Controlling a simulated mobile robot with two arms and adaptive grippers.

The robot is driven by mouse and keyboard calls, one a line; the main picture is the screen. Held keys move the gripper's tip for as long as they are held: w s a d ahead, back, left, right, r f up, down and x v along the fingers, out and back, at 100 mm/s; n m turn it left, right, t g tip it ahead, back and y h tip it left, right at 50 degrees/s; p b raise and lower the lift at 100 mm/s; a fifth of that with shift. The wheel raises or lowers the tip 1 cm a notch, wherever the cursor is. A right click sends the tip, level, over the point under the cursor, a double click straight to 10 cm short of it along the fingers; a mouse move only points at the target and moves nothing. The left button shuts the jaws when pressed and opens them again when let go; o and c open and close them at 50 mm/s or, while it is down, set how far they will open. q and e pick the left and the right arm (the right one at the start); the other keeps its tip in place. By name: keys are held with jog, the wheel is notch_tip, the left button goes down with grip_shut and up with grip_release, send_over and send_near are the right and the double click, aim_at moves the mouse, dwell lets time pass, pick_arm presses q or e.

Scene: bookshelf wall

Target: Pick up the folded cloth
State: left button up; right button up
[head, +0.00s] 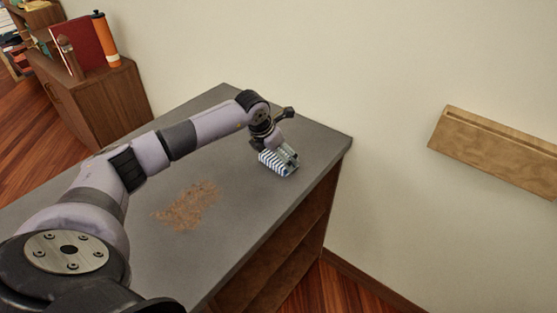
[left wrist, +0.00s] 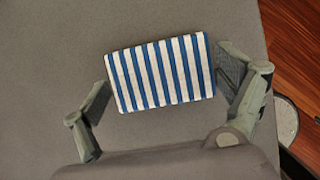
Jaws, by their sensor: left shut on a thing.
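The folded cloth (left wrist: 160,73) has blue and white stripes and shows between the two fingers of my left gripper in the left wrist view. In the head view the cloth (head: 272,163) is partly hidden by the gripper near the right edge of the grey top. My left gripper (head: 281,161) is shut on the cloth, with one finger at each short end; it also shows in the left wrist view (left wrist: 165,88). I cannot tell whether the cloth is touching the top or just above it. My right gripper is not in view.
The grey cabinet top (head: 228,104) has a brown crumbly patch (head: 187,206) on it. A wooden wall ledge (head: 500,155) is at the right. A low wooden cabinet (head: 105,100) at the back left bears an orange bottle (head: 106,42) and a red book (head: 78,45).

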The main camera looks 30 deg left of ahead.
pick_arm(q)
jog(key=shift+r, duration=0.55)
notch_tip(320, 180, up, 19)
jog(key=b, duration=0.3)
jog(key=shift+b, duration=0.4)
